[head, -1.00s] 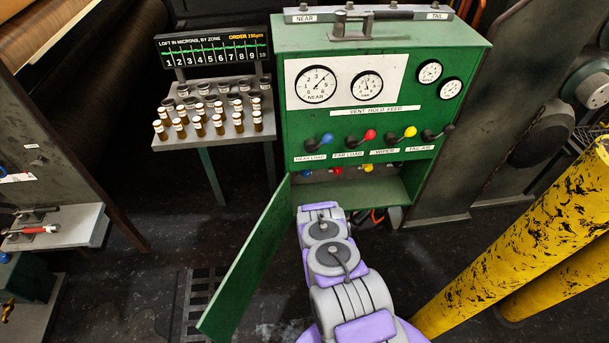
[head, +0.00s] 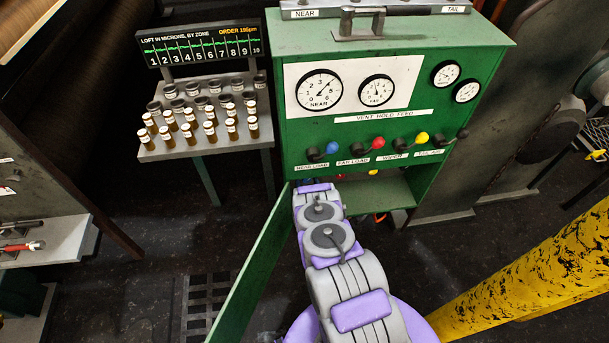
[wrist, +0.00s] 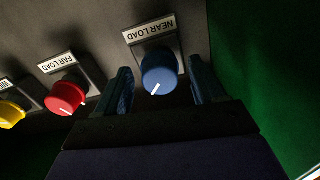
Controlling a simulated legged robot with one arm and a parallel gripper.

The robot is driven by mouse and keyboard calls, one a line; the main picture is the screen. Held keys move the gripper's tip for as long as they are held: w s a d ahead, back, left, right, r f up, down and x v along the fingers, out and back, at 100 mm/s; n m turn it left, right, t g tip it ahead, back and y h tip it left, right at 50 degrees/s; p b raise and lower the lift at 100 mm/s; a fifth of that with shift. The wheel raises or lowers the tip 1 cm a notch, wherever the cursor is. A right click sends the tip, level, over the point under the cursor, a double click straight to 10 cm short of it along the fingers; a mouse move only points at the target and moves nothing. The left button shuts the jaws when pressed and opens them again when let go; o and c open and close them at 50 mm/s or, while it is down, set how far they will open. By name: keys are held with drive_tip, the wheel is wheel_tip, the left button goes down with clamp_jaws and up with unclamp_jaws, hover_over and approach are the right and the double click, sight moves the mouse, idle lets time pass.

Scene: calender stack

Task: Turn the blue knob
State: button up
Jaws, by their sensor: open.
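The blue knob (wrist: 159,72) is a round dial on a grey panel in the wrist view, beside a NEAR LOAD label. Its white pointer mark points down and slightly left in that view. My gripper (wrist: 163,88) is open, with one dark blue finger on each side of the knob. A gap shows on both sides; whether either finger touches it I cannot tell. In the head view my arm reaches to the low open compartment of the green cabinet (head: 395,60), and its end hides the fingers.
A red knob (wrist: 65,97) and a yellow knob (wrist: 11,114) sit left of the blue one. An open green door (head: 250,265) stands left of my arm. Above the compartment are coloured levers, including a blue-tipped one (head: 332,148). A yellow post (head: 530,275) stands at right.

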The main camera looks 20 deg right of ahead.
drive_tip(key=shift+w+d, duration=0.25)
drive_tip(key=shift+w, duration=0.1)
drive_tip(key=shift+a, duration=0.1)
drive_tip(key=c, duration=1)
drive_tip(key=shift+m, duration=0.3)
